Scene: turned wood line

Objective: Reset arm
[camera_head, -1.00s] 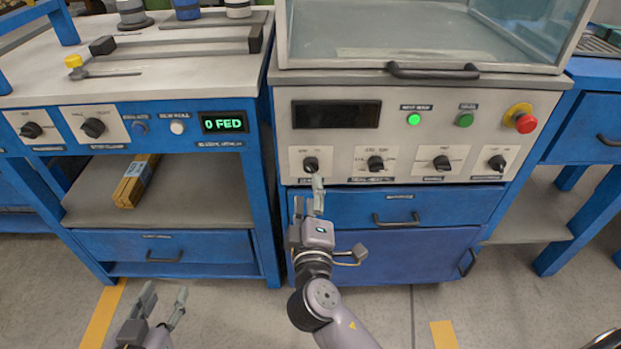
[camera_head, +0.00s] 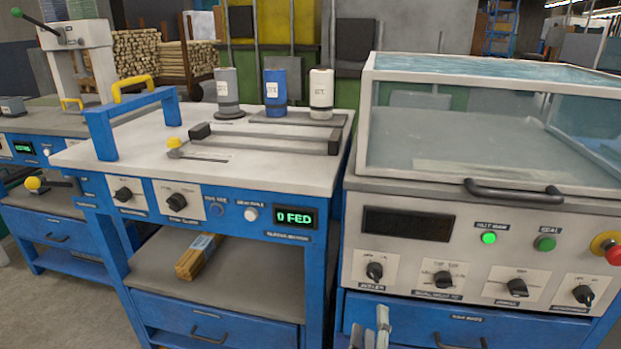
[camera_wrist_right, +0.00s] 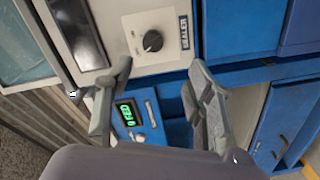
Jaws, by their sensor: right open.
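My right gripper (camera_head: 369,330) shows at the bottom edge of the head view, in front of the blue drawer of the grey control cabinet (camera_head: 420,200). Only its fingertips show there, just below the leftmost dial (camera_head: 374,271). In the right wrist view the gripper (camera_wrist_right: 158,70) has its two fingers spread with nothing between them. Past the fingers, that view shows a black dial (camera_wrist_right: 152,41) on a white plate and the green display (camera_wrist_right: 127,114). The fingers look apart from the panel. My left gripper is out of view.
A blue workbench (camera_head: 240,245) with a "0 FED" display (camera_head: 295,218) stands to the left. A wood bundle (camera_head: 198,257) lies on its shelf. A clear-walled cover (camera_head: 490,125) with a black handle (camera_head: 513,190) tops the cabinet. A red emergency button (camera_head: 614,256) sits at the right.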

